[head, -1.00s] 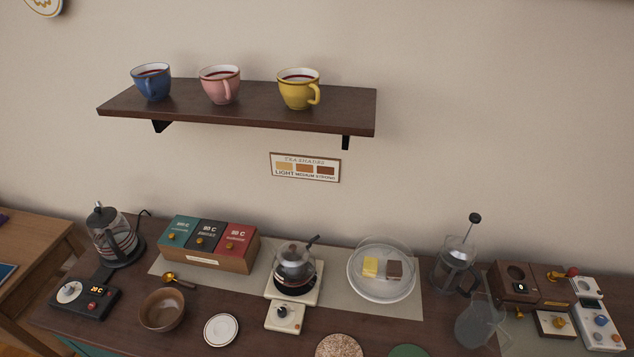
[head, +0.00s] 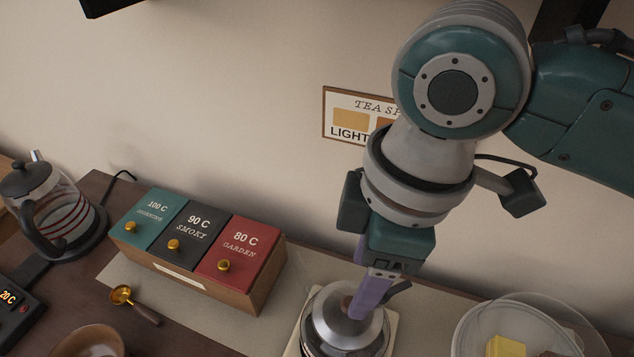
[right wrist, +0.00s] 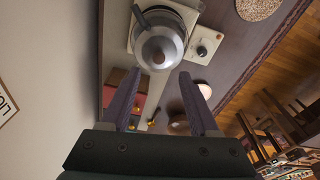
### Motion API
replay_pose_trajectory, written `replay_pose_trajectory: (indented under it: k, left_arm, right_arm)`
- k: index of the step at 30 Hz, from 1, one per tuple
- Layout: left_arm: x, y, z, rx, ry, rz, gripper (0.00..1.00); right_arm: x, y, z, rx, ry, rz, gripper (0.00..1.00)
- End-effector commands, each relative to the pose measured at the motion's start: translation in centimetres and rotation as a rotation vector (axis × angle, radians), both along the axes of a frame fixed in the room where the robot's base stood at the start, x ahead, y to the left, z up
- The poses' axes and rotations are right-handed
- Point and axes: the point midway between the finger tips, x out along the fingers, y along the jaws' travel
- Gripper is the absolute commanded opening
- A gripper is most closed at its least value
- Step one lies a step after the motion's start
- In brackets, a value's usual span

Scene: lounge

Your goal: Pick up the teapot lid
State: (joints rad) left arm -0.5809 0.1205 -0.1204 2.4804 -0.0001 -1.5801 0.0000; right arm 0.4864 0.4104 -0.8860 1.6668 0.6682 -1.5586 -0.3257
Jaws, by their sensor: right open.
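The teapot (head: 311,338) is glass and sits low in the head view, partly hidden by my right gripper. Its silver, domed lid (head: 343,331) is on top, with a small brown knob (head: 347,306). My right gripper (head: 368,312) is open and points down at the lid; its purple fingers overlap the lid and knob in the head view. In the right wrist view the lid (right wrist: 158,47) lies just beyond and between the open fingertips (right wrist: 159,74), with nothing held. Whether a finger touches the lid cannot be told. My left gripper is not in view.
A box of teal, black and red tea drawers (head: 200,240) stands left of the teapot. A covered plate (head: 465,335) with a yellow piece is to the right. A glass kettle (head: 62,205) stands far left. A gold scoop (head: 122,295) lies in front of the box.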

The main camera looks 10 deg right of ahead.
Motion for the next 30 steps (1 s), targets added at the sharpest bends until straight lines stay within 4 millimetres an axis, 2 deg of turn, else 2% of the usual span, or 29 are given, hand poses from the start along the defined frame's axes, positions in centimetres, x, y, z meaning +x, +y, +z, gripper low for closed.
replay_pose_trajectory:
  k: [13, 17, 23, 30]
  left_arm:
    - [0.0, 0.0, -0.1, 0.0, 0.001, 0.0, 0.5]
    - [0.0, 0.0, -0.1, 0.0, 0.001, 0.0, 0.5]
    - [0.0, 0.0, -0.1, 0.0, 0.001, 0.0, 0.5]
    - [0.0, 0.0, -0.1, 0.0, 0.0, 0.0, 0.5]
  right_arm:
    - [0.3, 0.4, -5.8, 0.0, 0.002, -0.001, 0.62]
    - [0.4, 0.5, -6.6, 0.0, 0.0, 0.0, 0.62]
    - [0.4, 0.5, -6.6, 0.001, -0.001, 0.0, 0.62]
    - [0.4, 0.5, -6.6, 0.001, -0.001, 0.0, 0.37]
